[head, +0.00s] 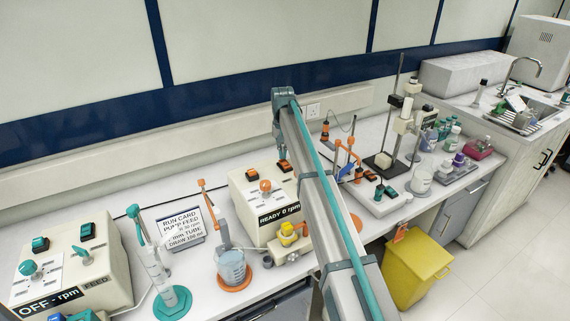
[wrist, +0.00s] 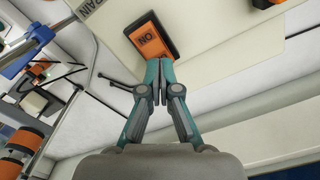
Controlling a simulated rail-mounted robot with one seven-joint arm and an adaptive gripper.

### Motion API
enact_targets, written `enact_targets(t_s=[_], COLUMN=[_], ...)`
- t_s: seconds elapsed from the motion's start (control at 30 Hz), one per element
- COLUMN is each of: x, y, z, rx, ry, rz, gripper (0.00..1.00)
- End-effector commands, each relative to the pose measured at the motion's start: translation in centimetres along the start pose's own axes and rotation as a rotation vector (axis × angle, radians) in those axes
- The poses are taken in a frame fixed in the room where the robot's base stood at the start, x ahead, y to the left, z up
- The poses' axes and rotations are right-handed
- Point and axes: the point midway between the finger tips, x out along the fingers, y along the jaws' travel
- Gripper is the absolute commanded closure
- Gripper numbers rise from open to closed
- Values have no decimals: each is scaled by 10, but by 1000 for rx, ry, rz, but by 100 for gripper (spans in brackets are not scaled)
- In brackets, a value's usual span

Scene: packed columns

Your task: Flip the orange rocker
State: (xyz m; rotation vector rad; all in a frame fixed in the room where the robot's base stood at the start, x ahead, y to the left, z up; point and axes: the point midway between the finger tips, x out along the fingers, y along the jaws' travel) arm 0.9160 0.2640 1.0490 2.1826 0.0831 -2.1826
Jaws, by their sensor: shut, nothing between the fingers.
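The cream pump box (head: 246,205) in the middle of the bench has two orange rockers on its top, a left one (head: 252,174) and a right one (head: 285,166). Its display reads "READY 0 rpm". In the head view my gripper (head: 281,150) hangs over the back right of the box, close to the right rocker.
An orange knob (head: 265,186) stands on the box top between the rockers. Stands and bottles fill the right.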

Motion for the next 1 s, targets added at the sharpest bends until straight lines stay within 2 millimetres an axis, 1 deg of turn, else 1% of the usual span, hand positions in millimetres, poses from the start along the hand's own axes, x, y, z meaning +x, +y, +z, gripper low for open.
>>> enact_targets(t_s=[1.0], x=[14], y=[0], z=[0], rx=[0], ry=[0], rz=[0], gripper=[100])
